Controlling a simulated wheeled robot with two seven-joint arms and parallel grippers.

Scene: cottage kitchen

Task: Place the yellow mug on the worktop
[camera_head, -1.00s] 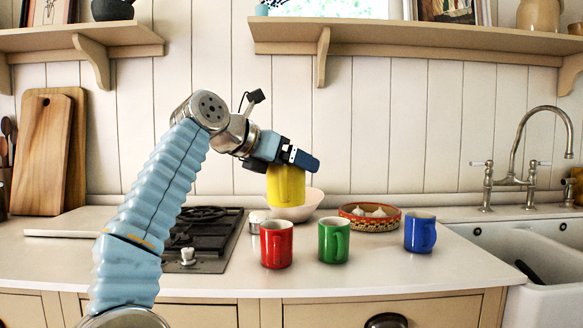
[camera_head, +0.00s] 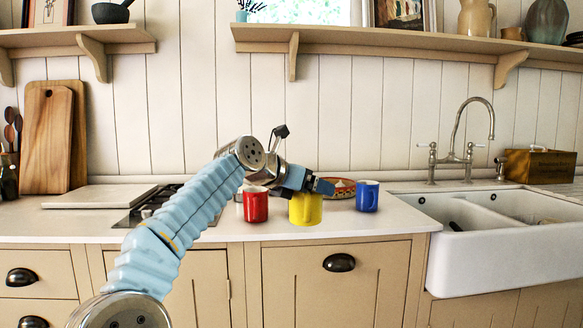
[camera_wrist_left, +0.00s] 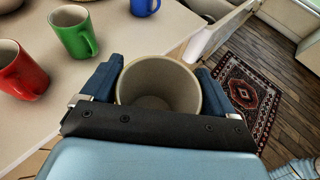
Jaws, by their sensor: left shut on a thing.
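The yellow mug (camera_head: 305,210) is upright in my left gripper (camera_head: 312,188), near the front edge of the worktop (camera_head: 75,221). In the left wrist view the fingers clasp both sides of the mug (camera_wrist_left: 158,88), and its open mouth faces the camera. I cannot tell whether its base touches the worktop. The red mug (camera_head: 255,206) stands to its left and the blue mug (camera_head: 367,197) behind to its right. The green mug (camera_wrist_left: 74,32) shows in the left wrist view; in the head view the yellow mug and gripper hide it. My right gripper is not in view.
A hob (camera_head: 135,216) lies left, partly behind my arm. A patterned bowl (camera_head: 342,188) is behind the mugs. The white sink (camera_head: 490,257) is at the right. Bare worktop lies between the blue mug and the sink, and along the front edge.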

